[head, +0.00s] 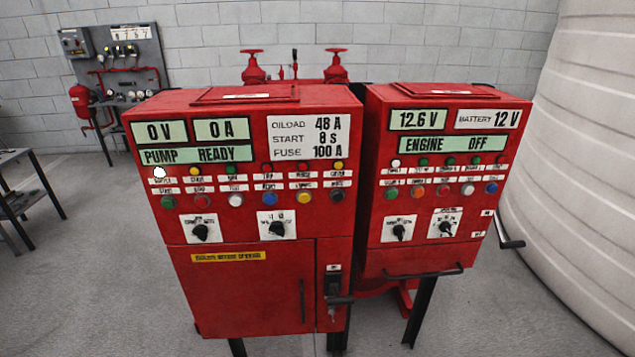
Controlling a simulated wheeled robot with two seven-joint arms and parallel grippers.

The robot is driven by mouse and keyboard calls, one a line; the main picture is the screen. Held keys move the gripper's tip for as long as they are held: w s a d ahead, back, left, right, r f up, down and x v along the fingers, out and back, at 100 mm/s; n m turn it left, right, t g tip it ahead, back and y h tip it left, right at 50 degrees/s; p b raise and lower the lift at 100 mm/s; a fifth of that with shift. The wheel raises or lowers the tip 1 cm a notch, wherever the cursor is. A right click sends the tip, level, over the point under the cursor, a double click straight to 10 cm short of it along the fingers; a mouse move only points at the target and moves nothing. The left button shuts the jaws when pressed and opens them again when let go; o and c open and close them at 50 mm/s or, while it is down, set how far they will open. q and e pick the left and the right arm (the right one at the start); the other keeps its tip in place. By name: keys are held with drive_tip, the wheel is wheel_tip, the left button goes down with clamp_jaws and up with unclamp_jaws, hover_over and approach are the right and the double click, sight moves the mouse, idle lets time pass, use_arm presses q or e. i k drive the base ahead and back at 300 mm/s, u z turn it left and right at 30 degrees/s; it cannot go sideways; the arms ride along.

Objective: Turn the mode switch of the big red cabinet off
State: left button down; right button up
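The big red cabinet (270,290) stands left of centre in the head view. Its front panel carries two black rotary knobs on white plates, a left knob (201,232) and a right knob (278,229). The lettering on both plates is too small to read, so I cannot tell which is the mode switch. The display (198,155) reads "PUMP READY", with 0 V and 0 A above it. Rows of coloured lamps and buttons sit between the displays and the knobs. Neither of my grippers is in view.
A smaller red cabinet (372,255) stands close on the right, with two knobs, a front bar handle and a side crank (508,232). A black handle (333,290) juts from the big cabinet's lower right. A large white tank (585,180) is at right. Floor in front is clear.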

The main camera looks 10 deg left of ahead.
sight(200, 232)
drive_tip(key=u, duration=1.2)
